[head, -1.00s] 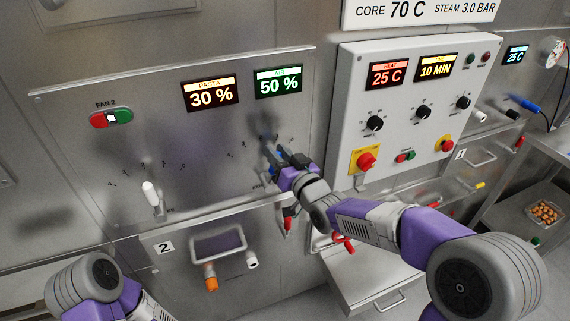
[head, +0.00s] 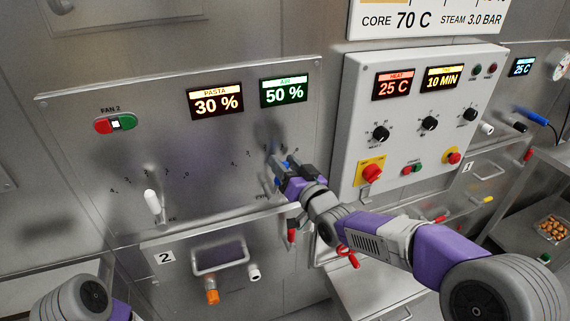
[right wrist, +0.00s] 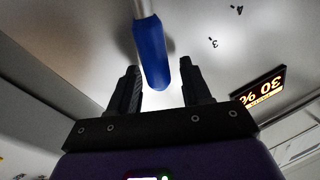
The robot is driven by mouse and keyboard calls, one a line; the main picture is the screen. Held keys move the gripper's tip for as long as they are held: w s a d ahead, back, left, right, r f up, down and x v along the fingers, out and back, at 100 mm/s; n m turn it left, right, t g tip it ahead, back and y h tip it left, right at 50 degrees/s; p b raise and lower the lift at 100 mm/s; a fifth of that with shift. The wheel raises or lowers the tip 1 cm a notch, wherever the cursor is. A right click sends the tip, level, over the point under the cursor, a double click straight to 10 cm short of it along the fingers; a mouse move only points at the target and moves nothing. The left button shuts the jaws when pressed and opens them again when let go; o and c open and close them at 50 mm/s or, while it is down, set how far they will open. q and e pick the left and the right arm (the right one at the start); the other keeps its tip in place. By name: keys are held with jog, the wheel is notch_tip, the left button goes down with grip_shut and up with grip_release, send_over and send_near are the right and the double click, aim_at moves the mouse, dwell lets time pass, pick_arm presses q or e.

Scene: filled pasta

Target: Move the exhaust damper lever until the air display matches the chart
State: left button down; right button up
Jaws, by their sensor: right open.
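The blue-handled lever (right wrist: 152,60) shows in the right wrist view, hanging from a metal rod between my two dark fingers and apart from both. My right gripper (right wrist: 158,85) is open around it. In the head view my right gripper (head: 280,163) is at the right part of the panel, largely hiding the lever. The green air display (head: 284,92) above it reads 50 %. The chart (head: 425,18) at the top is cut off; its visible lines read core 70 C and steam 3.0 bar. My left gripper is out of view.
A white-handled lever (head: 152,206) and the pasta display (head: 215,101), reading 30 %, are on the same panel (head: 75,150). A control box (head: 420,140) with knobs stands out to the right of my right gripper. A drawer handle (head: 220,265) juts out below.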

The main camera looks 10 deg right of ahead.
jog(key=v, duration=0.7)
jog(key=shift+s, duration=0.25)
jog(key=shift+d, duration=0.1)
notch_tip(320, 180, down, 28)
jog(key=s+a+m+g+h, duration=0.1)
jog(key=s+a+g+h, duration=0.1)
jog(key=g, duration=0.6)
jog(key=s+a+f+g, duration=0.2)
jog(key=s+f+g, duration=0.2)
jog(key=s+f, duration=0.6)
jog(key=s+a+f+m+g, duration=0.1)
jog(key=s+a+f+g, duration=0.2)
jog(key=s+f, duration=0.7)
jog(key=f+g, duration=0.1)
jog(key=g, duration=0.1)
jog(key=shift+s+g+y+p, duration=0.3)
jog(key=shift+y+p, duration=0.1)
dwell(2.4)
